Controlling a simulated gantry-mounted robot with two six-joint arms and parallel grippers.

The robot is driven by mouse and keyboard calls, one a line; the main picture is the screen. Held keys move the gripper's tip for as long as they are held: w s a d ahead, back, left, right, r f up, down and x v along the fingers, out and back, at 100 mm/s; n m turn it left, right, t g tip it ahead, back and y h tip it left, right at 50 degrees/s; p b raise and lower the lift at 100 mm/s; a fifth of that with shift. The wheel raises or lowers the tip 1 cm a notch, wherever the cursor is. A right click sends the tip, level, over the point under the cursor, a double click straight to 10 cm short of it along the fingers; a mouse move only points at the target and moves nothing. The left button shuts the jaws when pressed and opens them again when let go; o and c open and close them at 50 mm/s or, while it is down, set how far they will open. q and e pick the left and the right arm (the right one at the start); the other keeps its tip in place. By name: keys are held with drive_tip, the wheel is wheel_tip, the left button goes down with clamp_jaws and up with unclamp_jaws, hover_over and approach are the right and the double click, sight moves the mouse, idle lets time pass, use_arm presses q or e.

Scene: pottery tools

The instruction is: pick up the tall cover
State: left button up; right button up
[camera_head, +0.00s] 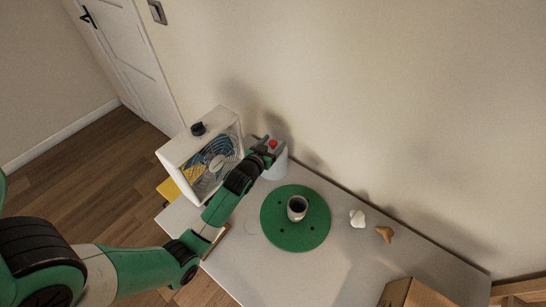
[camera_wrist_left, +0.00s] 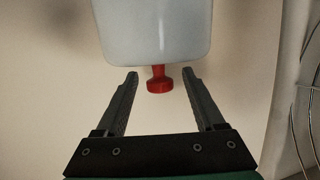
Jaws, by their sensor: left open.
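The tall cover is a pale grey-white rounded body (camera_head: 279,170) with a red knob on top. It stands at the back of the table, beside the white box fan. My left gripper (camera_head: 268,149) is at the top of the cover. In the left wrist view the cover (camera_wrist_left: 155,30) fills the top, with its red knob (camera_wrist_left: 159,79) pointing towards me. The open left gripper (camera_wrist_left: 160,82) has one fingertip on each side of the knob, with a gap on both sides. My right gripper does not show.
A white box fan (camera_head: 166,157) stands just left of the cover. A green round board (camera_head: 273,226) bears a dark-filled cup (camera_head: 297,208). A white lump (camera_head: 357,218) and a brown piece (camera_head: 384,234) lie to the right. A cardboard box (camera_head: 415,293) is at the front right.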

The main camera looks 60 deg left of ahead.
use_arm(q)
clamp_jaws()
idle(0.5)
